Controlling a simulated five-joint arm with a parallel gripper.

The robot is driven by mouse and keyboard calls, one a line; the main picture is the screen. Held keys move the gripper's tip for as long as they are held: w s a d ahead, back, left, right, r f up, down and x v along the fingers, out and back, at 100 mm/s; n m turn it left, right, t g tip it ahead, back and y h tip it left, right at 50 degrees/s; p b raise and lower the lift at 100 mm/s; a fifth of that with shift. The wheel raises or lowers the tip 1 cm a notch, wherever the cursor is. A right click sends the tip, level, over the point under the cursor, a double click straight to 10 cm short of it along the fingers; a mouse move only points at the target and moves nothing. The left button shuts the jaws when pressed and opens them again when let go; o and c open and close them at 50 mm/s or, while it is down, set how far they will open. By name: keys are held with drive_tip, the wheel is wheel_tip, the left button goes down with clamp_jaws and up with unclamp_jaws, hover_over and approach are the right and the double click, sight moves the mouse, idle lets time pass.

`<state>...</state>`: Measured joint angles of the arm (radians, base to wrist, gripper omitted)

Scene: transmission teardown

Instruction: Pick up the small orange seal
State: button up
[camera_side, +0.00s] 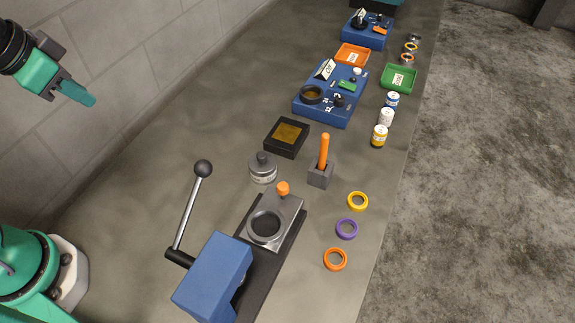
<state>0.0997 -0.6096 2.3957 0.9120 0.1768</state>
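An orange ring (335,250), which looks like the orange seal, lies flat on the grey bench near its right edge, at the lower right. A purple ring (346,238) and a yellow ring (357,209) lie just behind it in a row. Another orange ring (407,63) lies far back, beside a green tray. My gripper (86,98) is raised at the upper left, far from the rings. Its teal fingers show from the side, so I cannot tell whether they are open or shut. I see nothing hanging from them.
A lever press with a blue block (213,277) stands left of the rings. A grey holder (321,175) with an upright orange handle stands behind them. Small bottles (379,138), a blue fixture (345,112) and a green tray (385,85) stand farther back.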

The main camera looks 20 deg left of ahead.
drive_tip(key=w+d+m+g, duration=0.2)
drive_tip(key=w+d+m, duration=0.5)
drive_tip(key=d+m, duration=0.25)
drive_tip(key=m+g, duration=0.3)
drive_tip(key=m, duration=1.7)
approach(326, 257)
drive_tip(key=shift+w+d+f+n+y, duration=0.1)
drive_tip(key=shift+d+n+y, duration=0.15)
drive_tip(key=shift+d+y, duration=0.05)
drive_tip(key=shift+f, duration=4.05)
clamp_jaws()
